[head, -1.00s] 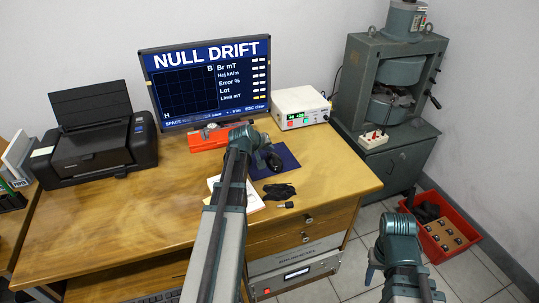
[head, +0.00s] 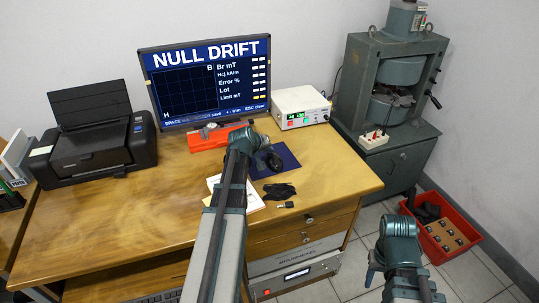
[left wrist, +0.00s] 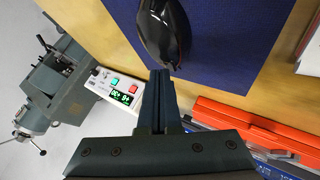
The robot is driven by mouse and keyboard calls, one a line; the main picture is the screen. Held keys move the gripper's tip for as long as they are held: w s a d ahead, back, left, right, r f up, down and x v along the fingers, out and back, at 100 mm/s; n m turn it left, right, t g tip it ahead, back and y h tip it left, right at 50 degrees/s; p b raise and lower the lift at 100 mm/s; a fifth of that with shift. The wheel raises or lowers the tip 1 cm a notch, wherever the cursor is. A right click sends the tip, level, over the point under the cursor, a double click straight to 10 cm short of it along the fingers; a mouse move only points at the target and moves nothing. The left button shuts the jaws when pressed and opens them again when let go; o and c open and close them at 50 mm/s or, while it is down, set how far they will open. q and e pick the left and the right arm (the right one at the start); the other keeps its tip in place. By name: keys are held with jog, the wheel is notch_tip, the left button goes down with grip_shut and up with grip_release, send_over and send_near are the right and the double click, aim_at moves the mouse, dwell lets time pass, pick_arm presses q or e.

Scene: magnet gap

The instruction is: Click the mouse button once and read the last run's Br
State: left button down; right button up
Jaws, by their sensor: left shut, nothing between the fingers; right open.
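The black mouse (head: 273,161) lies on the dark blue mat (head: 287,155), partly hidden by my left arm. In the left wrist view the mouse (left wrist: 165,32) is just beyond the fingertips of my left gripper (left wrist: 161,75). That gripper is shut and empty; I cannot tell whether it touches the mouse. The monitor (head: 207,80) is headed "NULL DRIFT". It has rows Br mT, Hcj kA/m, Error %, Lot and Limit mT; their small values are unreadable, and the graph area is empty. My right gripper (head: 373,276) is open, low at the right, beyond the desk, its fingers barely visible.
A printer (head: 100,140) is at left. A green press (head: 392,90) and red crate (head: 445,240) are at right. The desk's left-middle is clear.

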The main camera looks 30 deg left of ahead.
aim_at(269, 156)
pick_arm(q)
jog(key=shift+s+f+b, duration=0.1)
jog(key=shift+f+b, duration=0.25)
jog(key=shift+f, duration=0.05)
dwell(0.5)
jog(key=shift+r, duration=0.1)
jog(key=shift+r+p, duration=0.65)
jog(key=shift+p, duration=0.15)
notch_tip(269, 156, up, 5)
jog(key=p, duration=0.5)
jog(key=shift+r, duration=0.1)
dwell(0.5)
